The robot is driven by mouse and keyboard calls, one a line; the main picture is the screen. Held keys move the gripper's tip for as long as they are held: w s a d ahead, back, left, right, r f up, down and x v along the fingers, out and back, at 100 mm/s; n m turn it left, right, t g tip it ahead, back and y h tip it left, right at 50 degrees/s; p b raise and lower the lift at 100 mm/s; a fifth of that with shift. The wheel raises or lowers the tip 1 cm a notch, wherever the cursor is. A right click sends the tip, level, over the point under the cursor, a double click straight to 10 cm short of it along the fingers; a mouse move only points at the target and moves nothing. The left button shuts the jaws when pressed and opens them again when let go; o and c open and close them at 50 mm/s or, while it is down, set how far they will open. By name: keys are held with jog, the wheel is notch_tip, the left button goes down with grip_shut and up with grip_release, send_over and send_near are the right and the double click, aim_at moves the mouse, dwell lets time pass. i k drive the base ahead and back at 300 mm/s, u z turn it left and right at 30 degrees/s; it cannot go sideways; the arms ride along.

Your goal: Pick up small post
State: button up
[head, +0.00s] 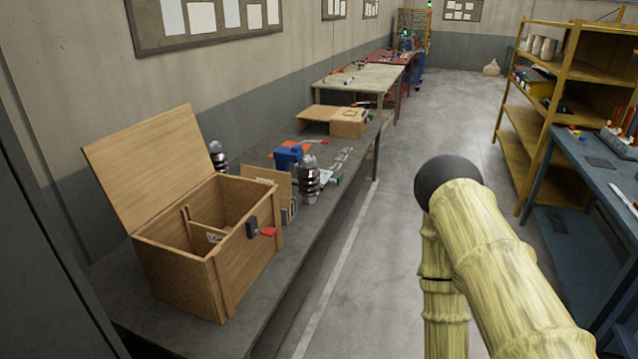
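A dark ribbed post with a pale metal top (309,182) stands upright on the grey workbench (345,185), just right of the open wooden box. A second similar ribbed post (218,158) stands behind the box, partly hidden by it; it looks smaller in the picture. I cannot tell for sure which is the small post. My arm, pale yellow and ribbed with a black rounded joint, fills the lower right, apart from the bench. My gripper is not in this view.
The wooden box (165,285) has its lid (150,165) raised and a red-handled latch (267,232) in front. A blue object (288,154) and thin boards (268,181) crowd the posts. Shelves (525,125) and a blue table (590,185) stand right. The middle floor is clear.

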aim_at(308, 178)
jog(key=z, duration=0.65)
jog(key=i, duration=2.2)
jog(key=u, duration=0.6)
